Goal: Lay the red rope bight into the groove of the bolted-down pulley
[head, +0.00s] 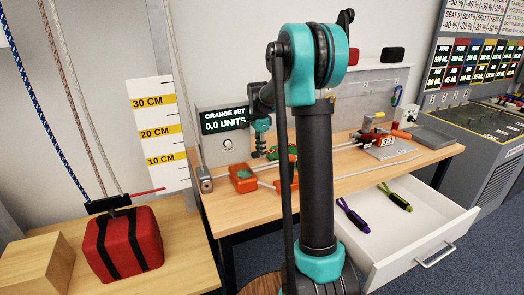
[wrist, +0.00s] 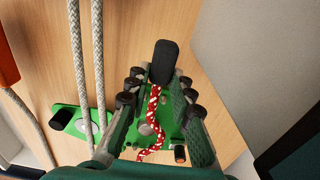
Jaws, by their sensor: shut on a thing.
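In the wrist view my gripper (wrist: 160,84) has its two fingers on either side of the red-and-white rope (wrist: 152,108) and is shut on it. The rope runs down between the fingers and curves at its lower end. A green plate (wrist: 62,117) with a black pad and a metal disc lies below the gripper; the fingers hide part of it. I cannot tell whether the rope sits in a pulley groove. In the head view my gripper (head: 261,150) is small, pointing down over the workbench beside green parts (head: 282,153), partly behind my arm.
Pale ropes (wrist: 88,62) run past the gripper's left side. An orange block (head: 243,179) stands on the workbench (head: 345,178). A red-topped metal fixture (head: 386,148) stands to the right. An open drawer (head: 420,222) juts out below.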

